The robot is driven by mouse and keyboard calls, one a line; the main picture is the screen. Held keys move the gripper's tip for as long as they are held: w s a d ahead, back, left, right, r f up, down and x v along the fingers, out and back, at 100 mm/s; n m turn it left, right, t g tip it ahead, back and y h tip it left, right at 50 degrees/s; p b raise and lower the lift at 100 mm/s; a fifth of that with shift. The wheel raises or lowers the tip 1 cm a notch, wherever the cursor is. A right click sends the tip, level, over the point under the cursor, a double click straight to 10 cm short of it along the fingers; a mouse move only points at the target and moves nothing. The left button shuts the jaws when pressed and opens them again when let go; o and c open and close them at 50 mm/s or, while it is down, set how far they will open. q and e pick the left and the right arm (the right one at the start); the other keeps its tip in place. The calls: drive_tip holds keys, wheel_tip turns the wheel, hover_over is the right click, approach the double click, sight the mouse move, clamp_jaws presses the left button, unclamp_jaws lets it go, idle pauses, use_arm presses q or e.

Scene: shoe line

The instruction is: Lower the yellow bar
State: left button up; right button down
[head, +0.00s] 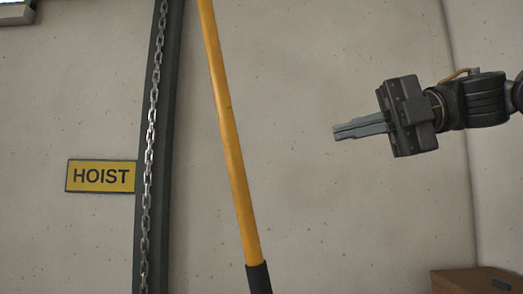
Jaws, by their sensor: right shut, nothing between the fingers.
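The yellow bar (230,140) runs from the top of the head view down to the lower middle, tilted slightly from vertical. Its lower end has a black grip or sleeve (258,279), cut off by the bottom edge. Its top end is out of view. My right gripper (336,132) is to the right of the bar, fingers pointing left toward it. The fingers are shut with nothing between them, and a clear gap separates them from the bar in the picture. My left gripper is not in view.
A dark vertical post (172,100) with a hanging metal chain (151,130) stands left of the bar. A yellow sign reading HOIST (101,176) is beside it. A brown box (460,281) is at the lower right. A pale speckled wall (330,220) lies behind.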

drive_tip(key=p+x, duration=0.3)
drive_tip(key=x, duration=1.1)
drive_tip(key=shift+s+p, duration=0.3)
drive_tip(key=shift+s, duration=0.1)
drive_tip(key=shift+r, duration=0.15)
